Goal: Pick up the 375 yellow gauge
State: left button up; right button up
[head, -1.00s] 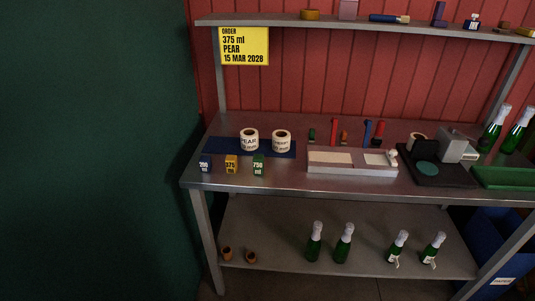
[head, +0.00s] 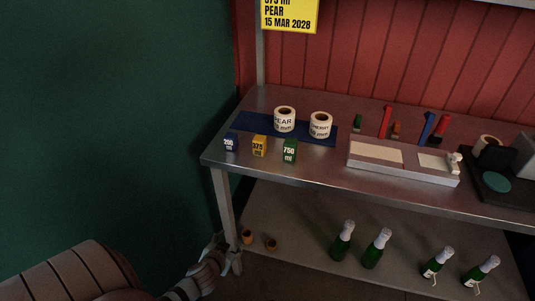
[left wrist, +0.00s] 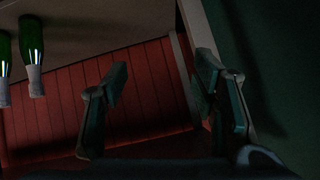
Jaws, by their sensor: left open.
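The yellow 375 gauge (head: 259,146) is a small block standing near the front left of the metal bench top. It stands between the blue 200 gauge (head: 230,143) and the green 750 gauge (head: 290,151). My left gripper (head: 228,252) is low in the head view, beside the bench's front left leg and well below the bench top. It is apart from the gauge. In the left wrist view the left gripper (left wrist: 162,72) has its fingers spread, with nothing between them. The gauge is not visible there. My right gripper is not in view.
Two label rolls (head: 285,119) stand on a blue mat (head: 250,124) behind the gauges. A pale tray (head: 402,163) lies to their right. The bench's front edge (head: 300,180) overhangs a lower shelf (head: 300,228) with several green bottles (head: 376,249) and two small brown pots (head: 247,237).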

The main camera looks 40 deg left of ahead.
pick_arm(q)
jog(key=w+r+t+b, duration=0.1)
jog(key=w+r+t, duration=0.4)
jog(key=r, duration=0.6)
jog(key=n+t+y+b, duration=0.1)
jog(key=n+t, duration=0.1)
jog(key=t, duration=0.1)
send_near(257, 145)
jog(key=p+x, duration=0.1)
jog(key=x, duration=1)
jog(key=shift+w+r, duration=0.1)
jog(key=shift+r, duration=0.1)
jog(key=shift+w+a+f, duration=0.1)
jog(key=shift+w+f, duration=0.05)
jog(key=shift+w, duration=0.2)
jog(key=shift+s, duration=0.1)
jog(key=c, duration=1.3)
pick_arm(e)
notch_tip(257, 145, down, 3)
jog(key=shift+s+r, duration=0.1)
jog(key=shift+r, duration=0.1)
